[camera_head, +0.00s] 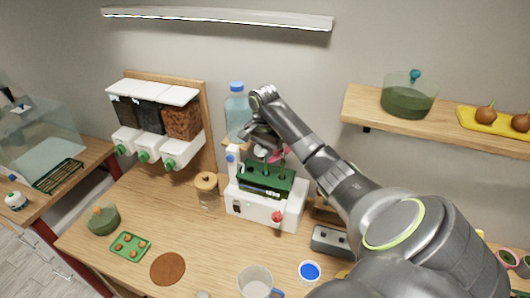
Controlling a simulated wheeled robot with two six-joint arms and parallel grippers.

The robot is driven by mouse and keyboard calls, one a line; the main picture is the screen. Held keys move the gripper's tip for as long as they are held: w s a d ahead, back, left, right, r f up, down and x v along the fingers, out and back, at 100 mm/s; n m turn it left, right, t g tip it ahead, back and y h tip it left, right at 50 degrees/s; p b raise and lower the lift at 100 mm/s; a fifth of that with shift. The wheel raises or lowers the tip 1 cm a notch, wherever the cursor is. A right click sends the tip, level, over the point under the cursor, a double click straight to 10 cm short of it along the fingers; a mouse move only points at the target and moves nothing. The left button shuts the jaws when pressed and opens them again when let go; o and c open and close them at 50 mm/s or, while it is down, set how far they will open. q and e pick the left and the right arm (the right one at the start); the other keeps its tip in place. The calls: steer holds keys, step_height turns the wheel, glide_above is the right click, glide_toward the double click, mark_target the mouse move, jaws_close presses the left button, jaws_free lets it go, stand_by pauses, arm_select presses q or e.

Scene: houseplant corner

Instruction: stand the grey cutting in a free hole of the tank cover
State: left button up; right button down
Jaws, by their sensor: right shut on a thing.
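The tank is a white unit (262,207) at the middle back of the bench, with a green tank cover (268,181) on top. My right gripper (261,148) is just above and behind the cover, its arm reaching in from the right. It is shut on a thin thing that is small and mostly hidden by the fingers, which I take to be the grey cutting. Whether its lower end touches the cover cannot be told. The cover's holes are too small to make out clearly. My left gripper is not in view.
A blue-capped bottle (237,112) stands behind the tank, and a corked jar (207,190) on its left. Dispensers (155,118) hang at the back left. A clear mug (255,282) and a blue-topped dish (309,271) stand in front. The bench at front left has free room.

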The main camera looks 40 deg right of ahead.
steer(key=shift+f, duration=1.2)
steer(key=c, duration=1.3)
jaws_free()
steer(key=shift+c, duration=0.2)
steer(key=shift+o, duration=0.3)
steer(key=o, duration=0.3)
steer(key=shift+o, duration=0.2)
